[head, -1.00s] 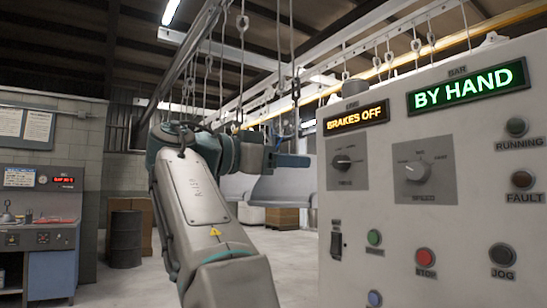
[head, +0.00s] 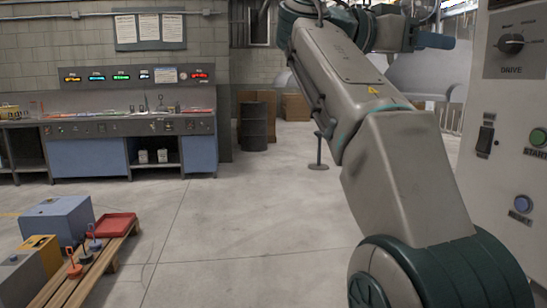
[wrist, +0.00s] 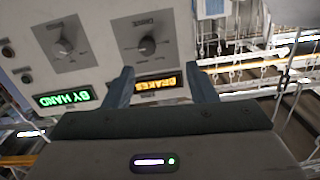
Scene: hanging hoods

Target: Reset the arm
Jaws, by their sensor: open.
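My gripper (wrist: 162,78) is open and empty in the wrist view, its two blue-grey fingers apart. Behind the fingers is the grey control panel (wrist: 95,40), seen upside down, with a lit green BY HAND sign (wrist: 66,100) and a lit amber sign (wrist: 156,88) partly covered by a finger. I cannot tell the gap between fingers and panel. In the head view my arm rises from the lower right, and the gripper (head: 436,40) shows at the top right, left of the panel (head: 500,125). The panel's upper part is out of the head view.
The middle floor is clear.

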